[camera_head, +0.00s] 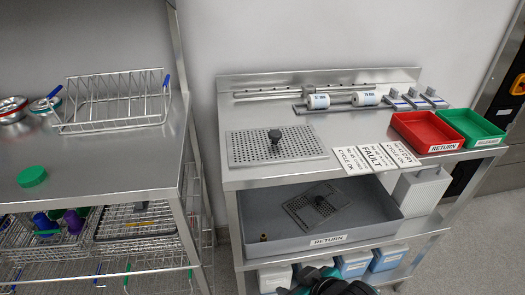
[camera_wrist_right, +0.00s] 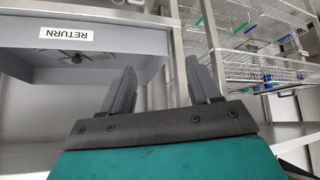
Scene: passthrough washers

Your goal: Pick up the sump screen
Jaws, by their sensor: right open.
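Two perforated metal plates could be the sump screen, and I cannot tell which one it is. A smaller dark perforated plate (camera_head: 318,205) with a dark handle lies askew in the grey RETURN tray (camera_head: 262,246) on the shelf below. In the right wrist view, that tray (camera_wrist_right: 130,68) is upside down at upper left. My right gripper (camera_wrist_right: 163,82) is open and empty, in front of the tray. My left gripper is not in view.
Red (camera_head: 424,131) and green (camera_head: 474,127) trays and printed cards (camera_head: 377,155) occupy the table's right side. A wire rack (camera_head: 115,100) stands on the left table. Blue-and-white boxes (camera_head: 370,262) stand below the grey tray.

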